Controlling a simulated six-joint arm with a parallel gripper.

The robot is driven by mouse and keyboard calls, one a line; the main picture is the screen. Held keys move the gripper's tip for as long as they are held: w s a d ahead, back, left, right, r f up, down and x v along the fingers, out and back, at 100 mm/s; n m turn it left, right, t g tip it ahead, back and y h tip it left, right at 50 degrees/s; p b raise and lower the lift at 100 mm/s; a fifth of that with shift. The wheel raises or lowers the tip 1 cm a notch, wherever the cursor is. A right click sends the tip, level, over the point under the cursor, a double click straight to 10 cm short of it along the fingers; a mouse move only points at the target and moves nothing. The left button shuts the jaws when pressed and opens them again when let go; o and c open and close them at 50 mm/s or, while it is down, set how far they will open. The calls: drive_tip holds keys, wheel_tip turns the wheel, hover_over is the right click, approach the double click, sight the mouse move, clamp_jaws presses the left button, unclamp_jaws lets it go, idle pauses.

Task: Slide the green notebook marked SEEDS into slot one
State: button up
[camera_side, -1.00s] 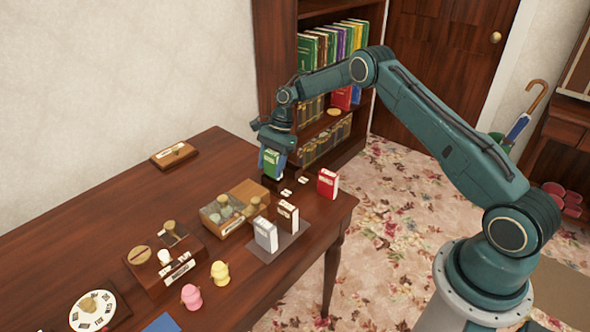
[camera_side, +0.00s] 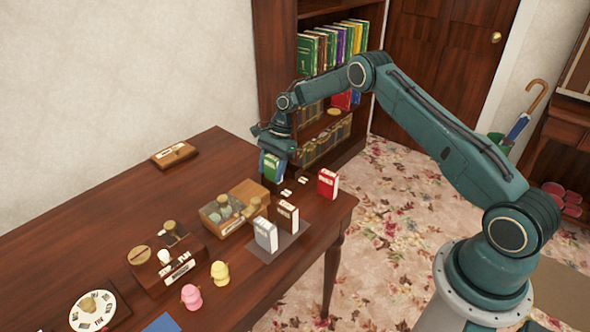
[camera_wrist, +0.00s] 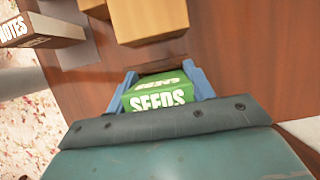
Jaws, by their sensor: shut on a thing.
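The green notebook (camera_side: 271,168) is held upright by my gripper (camera_side: 272,160) over the far right part of the table. In the wrist view, the word SEEDS shows on the green notebook (camera_wrist: 160,97), between the blue fingers of my gripper (camera_wrist: 158,86). My gripper is shut on it. A dark slotted holder was visible just below the notebook; it is now mostly hidden by the notebook and gripper. Small white labels (camera_side: 287,192) lie in front. I cannot tell whether the notebook's lower edge is inside a slot.
A red notebook (camera_side: 328,184) stands right of the labels. A brown notebook (camera_side: 288,214) and a grey one (camera_side: 266,234) stand on a grey mat (camera_side: 284,246). An open wooden box (camera_side: 225,212) is to the left. The back left of the table is mostly bare.

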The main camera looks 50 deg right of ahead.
drive_tip(key=shift+f, duration=0.5)
drive_tip(key=o, duration=1)
drive_tip(key=shift+c, duration=0.2)
drive_tip(key=shift+o, duration=0.6)
drive_tip(key=shift+d+r, duration=0.15)
drive_tip(key=shift+r, duration=0.1)
drive_tip(key=v, duration=1.3)
drive_tip(key=shift+r, duration=0.1)
